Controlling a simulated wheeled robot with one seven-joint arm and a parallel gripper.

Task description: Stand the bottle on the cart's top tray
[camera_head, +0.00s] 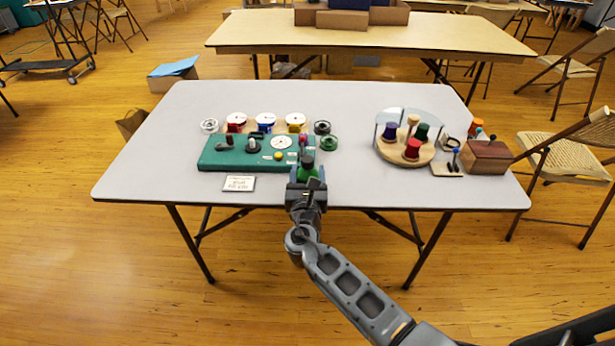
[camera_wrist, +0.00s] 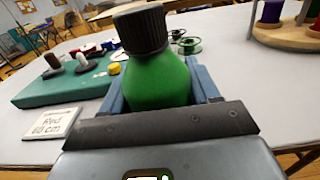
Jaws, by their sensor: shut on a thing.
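The green bottle (camera_head: 306,173) with a black ribbed cap is in my gripper (camera_head: 306,186), at the near edge of the grey table. In the wrist view the bottle (camera_wrist: 157,82) stands cap up between the blue fingers (camera_wrist: 160,95). Its lower part is hidden by my gripper. In the head view a dark wheeled frame (camera_head: 45,67) stands on the floor at the far upper left. It may be the cart, but I cannot make out its top tray clearly.
The grey table (camera_head: 350,185) holds a green board (camera_head: 225,160) with spools, a label card (camera_head: 239,183), a round wooden spool stand (camera_head: 385,150) and a wooden box (camera_head: 487,157). Folding chairs (camera_head: 565,150) stand at right. A tan table (camera_head: 450,40) is behind.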

